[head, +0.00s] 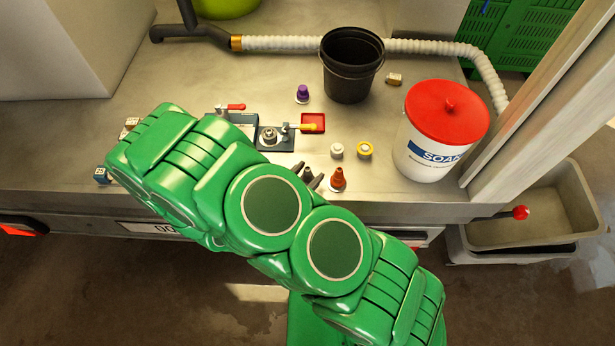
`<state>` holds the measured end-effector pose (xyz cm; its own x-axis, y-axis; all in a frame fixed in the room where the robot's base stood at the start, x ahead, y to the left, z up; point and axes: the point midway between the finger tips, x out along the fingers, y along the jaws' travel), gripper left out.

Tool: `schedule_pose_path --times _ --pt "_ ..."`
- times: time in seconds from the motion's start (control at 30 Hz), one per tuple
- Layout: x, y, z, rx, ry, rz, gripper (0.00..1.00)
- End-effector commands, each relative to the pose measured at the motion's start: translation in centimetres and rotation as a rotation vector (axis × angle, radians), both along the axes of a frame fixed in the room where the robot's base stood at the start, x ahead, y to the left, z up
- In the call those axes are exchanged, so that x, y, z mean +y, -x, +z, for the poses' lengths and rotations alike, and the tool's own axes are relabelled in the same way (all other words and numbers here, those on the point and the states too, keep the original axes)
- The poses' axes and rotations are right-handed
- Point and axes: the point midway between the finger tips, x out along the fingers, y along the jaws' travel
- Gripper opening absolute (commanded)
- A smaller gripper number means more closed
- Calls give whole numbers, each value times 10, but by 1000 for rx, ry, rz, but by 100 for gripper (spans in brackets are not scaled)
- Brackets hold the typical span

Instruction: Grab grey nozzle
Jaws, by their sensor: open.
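A small pale grey-white round piece (337,150), possibly the grey nozzle, stands on the metal bench top just left of a yellow ring-shaped piece (365,149). A grey metal round part (269,136) also sits in a dark clamp fixture; I cannot tell which of the two is the grey nozzle. My gripper (308,176) shows as dark fingertips beyond my green arm, near the bench's front edge. It is open, with nothing seen between the fingers. It is left of an orange-red nozzle (338,179) and below-left of the pale piece. My arm hides the rest of the gripper.
A purple nozzle (303,93) and a black bucket (351,65) stand farther back. A red tray (313,123) lies behind the yellow-handled clamp (300,127). A white soap tub (430,155) with a red lid stands at right. A ribbed hose (430,46) runs along the back.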

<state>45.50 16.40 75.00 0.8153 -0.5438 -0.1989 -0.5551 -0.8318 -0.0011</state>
Motion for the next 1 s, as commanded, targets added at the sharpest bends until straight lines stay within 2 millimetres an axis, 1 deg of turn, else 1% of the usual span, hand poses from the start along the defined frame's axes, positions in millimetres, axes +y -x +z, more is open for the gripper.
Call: schedule_pose_path --times 0.13,0.5,0.53,0.83,1.0 --pt "0 0 0 0 0 0 61" --pt "0 0 0 0 0 0 4" --pt "0 0 0 0 0 0 2" --pt "0 0 1 0 0 -1 2" --pt "0 0 9 0 -1 -1 2"
